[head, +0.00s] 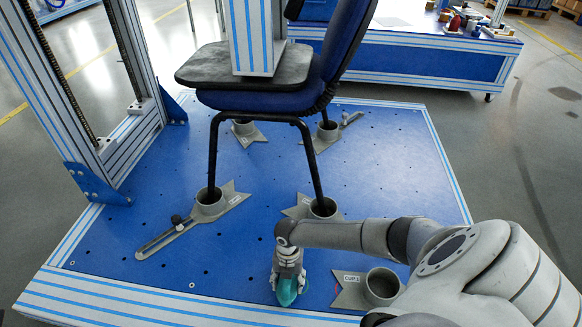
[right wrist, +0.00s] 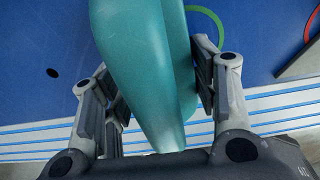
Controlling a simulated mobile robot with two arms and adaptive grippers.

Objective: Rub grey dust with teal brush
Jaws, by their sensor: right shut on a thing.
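The teal brush (head: 287,292) is low over the front part of the blue platform, and its teal body fills the middle of the right wrist view (right wrist: 150,65). My right gripper (head: 288,278) is shut on it, with a finger on each side (right wrist: 160,95). I cannot tell whether the brush touches the platform. I cannot make out grey dust in either view; the brush and my right arm cover part of the surface. My left gripper is not in view.
The blue platform (head: 130,235) carries a chair (head: 258,100) with its legs in grey cups. A loose grey cup (head: 380,286) stands right of the brush. A striped column (head: 75,110) rises at left. A workbench (head: 420,62) stands behind.

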